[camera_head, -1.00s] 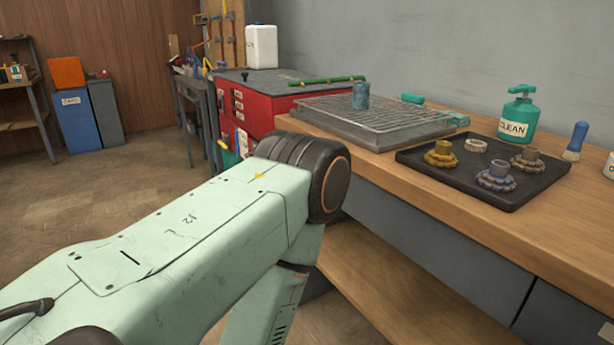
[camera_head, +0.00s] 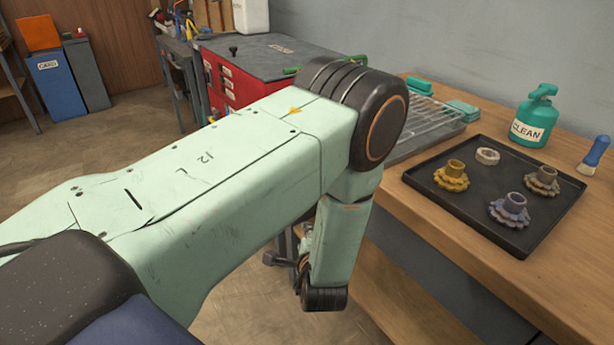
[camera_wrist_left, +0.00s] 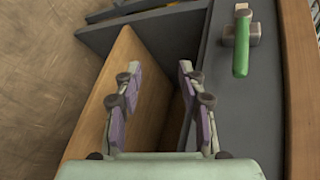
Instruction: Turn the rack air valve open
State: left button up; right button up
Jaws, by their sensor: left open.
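A green lever (camera_wrist_left: 241,45) on a small grey block, which looks like the air valve, sits on a long grey panel in the left wrist view. It lies lengthwise along the panel, at the upper right. My left gripper (camera_wrist_left: 159,70) is open and empty in that view, its two fingers left of the lever and apart from it. In the head view my left arm crosses the middle and its forearm points down beside the bench. I cannot make out the lever in the head view. My right gripper is out of view.
The wooden bench (camera_head: 480,285) carries a black tray (camera_head: 470,214) with several gears, a wire rack (camera_head: 425,118), a green CLEAN bottle (camera_head: 533,118) and a brush (camera_head: 593,156). A red cabinet (camera_head: 222,88) stands behind my arm.

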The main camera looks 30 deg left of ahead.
pick_arm(q)
jog(key=w+r+m+y+p, duration=0.2)
jog(key=w+r+y, duration=0.15)
jog(key=r, duration=0.55)
jog(key=shift+t, duration=0.3)
jog(key=b+x, duration=0.1)
jog(key=x, duration=0.6)
jog(key=shift+w+f, duration=0.25)
jog(key=shift+w, duration=0.05)
jog(key=shift+w+a, duration=0.2)
jog(key=shift+a, duration=0.05)
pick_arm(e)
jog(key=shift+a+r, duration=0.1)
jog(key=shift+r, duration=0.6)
pick_arm(q)
grip_shut()
jog(key=shift+h, duration=0.25)
